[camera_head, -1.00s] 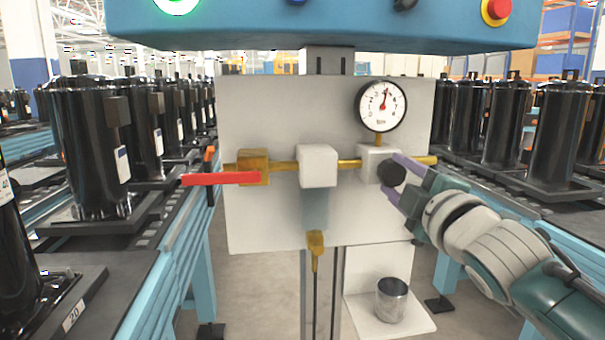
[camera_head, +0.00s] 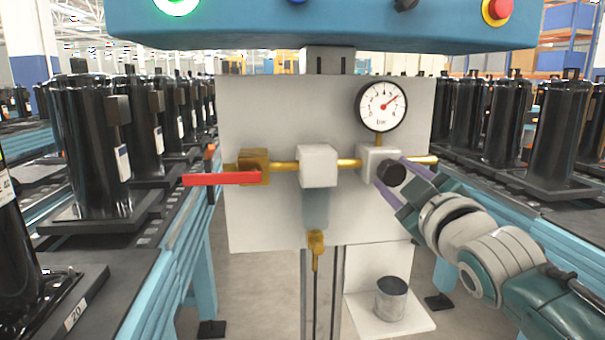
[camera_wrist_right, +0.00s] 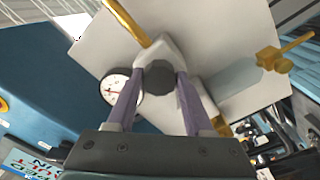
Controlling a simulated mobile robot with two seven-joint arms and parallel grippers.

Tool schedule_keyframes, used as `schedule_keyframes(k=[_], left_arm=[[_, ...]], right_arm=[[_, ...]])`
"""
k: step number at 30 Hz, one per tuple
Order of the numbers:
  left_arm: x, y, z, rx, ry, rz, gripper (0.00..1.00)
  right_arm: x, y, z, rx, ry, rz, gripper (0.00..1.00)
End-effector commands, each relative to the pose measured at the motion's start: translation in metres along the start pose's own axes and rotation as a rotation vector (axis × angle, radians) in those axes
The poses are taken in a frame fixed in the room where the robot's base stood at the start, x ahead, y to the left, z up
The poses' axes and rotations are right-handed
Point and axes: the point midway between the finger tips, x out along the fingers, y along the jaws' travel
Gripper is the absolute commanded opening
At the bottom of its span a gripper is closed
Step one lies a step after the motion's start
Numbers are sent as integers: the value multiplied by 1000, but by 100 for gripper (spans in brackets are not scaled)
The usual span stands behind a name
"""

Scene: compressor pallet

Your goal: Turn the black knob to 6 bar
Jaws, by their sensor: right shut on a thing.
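The black knob (camera_head: 391,172) sits on the front of a white regulator block (camera_head: 372,160) on the panel. My right gripper (camera_head: 390,176) has its two purple fingers on either side of the knob, shut on it. In the right wrist view the dark faceted knob (camera_wrist_right: 158,78) shows between the fingers. The round white pressure gauge (camera_head: 382,106) is just above the block. Its red needle points to the upper right, past the top of the dial; the small numbers are hard to read. The gauge (camera_wrist_right: 113,88) is partly hidden by a finger in the wrist view. My left gripper is out of view.
A red lever (camera_head: 222,179) is on the brass pipe at left. A white block (camera_head: 317,166) is mid-pipe. A metal cup (camera_head: 391,299) stands on a shelf below. A blue box (camera_head: 320,25) with buttons hangs above. Conveyors with black compressors flank the panel.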

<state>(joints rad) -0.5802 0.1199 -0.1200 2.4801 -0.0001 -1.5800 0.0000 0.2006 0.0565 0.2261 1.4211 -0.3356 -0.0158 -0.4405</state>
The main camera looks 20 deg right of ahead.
Motion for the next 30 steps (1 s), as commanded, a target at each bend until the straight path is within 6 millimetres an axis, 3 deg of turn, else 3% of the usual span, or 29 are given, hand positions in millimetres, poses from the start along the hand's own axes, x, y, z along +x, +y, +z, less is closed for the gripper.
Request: schedule_keyframes(k=[9,10,17,26,30], left_arm=[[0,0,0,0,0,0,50],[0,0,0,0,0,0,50],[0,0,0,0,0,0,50],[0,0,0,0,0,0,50],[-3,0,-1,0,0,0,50]], right_arm=[[0,0,0,1,1,1,0],[0,0,0,0,1,1,54],[0,0,0,0,1,1,80],[-2,0,0,-1,0,0,82],[-16,-1,0,0,-1,-2,82]])
